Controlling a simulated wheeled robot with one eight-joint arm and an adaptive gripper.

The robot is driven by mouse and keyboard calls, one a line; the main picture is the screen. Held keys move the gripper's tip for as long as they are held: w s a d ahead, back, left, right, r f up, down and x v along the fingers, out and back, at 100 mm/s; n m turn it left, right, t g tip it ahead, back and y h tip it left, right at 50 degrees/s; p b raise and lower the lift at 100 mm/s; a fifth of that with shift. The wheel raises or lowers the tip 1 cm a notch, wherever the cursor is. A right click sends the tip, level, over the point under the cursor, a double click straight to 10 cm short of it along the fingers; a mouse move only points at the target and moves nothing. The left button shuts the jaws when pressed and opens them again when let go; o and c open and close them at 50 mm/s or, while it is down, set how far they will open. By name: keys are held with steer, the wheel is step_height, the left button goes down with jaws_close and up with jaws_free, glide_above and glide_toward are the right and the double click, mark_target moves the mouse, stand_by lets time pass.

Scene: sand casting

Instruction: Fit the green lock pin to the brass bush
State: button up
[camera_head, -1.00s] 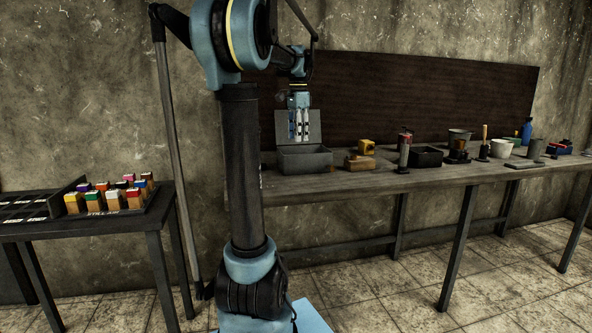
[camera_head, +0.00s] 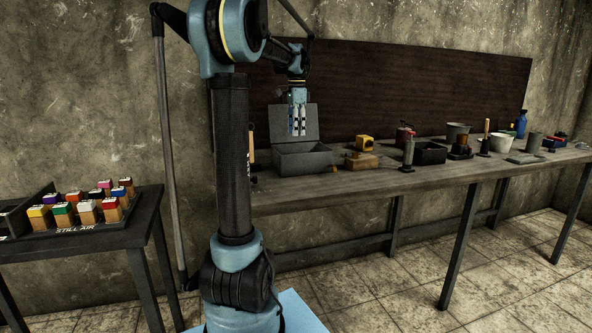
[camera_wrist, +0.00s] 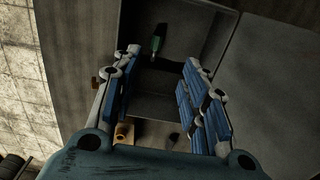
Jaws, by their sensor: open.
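My gripper (camera_head: 297,132) hangs fingers-down over the open grey box (camera_head: 300,158) on the long bench. In the wrist view my gripper (camera_wrist: 160,66) is open, with nothing between its blue-padded fingers. A small green piece with a paler end (camera_wrist: 156,44), which looks like the green lock pin, lies inside the box near the far wall, beyond the fingertips. A small tan block with a dark hole (camera_wrist: 124,131) shows between the fingers, nearer my palm; I cannot tell if it is the brass bush. The head view does not show the box's contents.
The box's raised lid (camera_head: 297,120) stands behind my gripper. Right of the box are a yellow piece (camera_head: 365,144), a grey cylinder (camera_head: 408,152) and a dark tray (camera_head: 430,153). A side table at left holds several colour-topped blocks (camera_head: 88,212).

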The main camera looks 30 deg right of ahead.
steer(key=f, duration=0.8)
steer(key=shift+w+a+f, duration=0.15)
steer(key=shift+a+f, duration=0.05)
steer(key=shift+f, duration=0.2)
steer(key=shift+s+d+f, duration=0.1)
steer(key=shift+s+f, duration=0.1)
steer(key=shift+f, duration=1.15)
steer(key=shift+s+f, duration=0.15)
steer(key=shift+f, duration=1.2)
jaws_close()
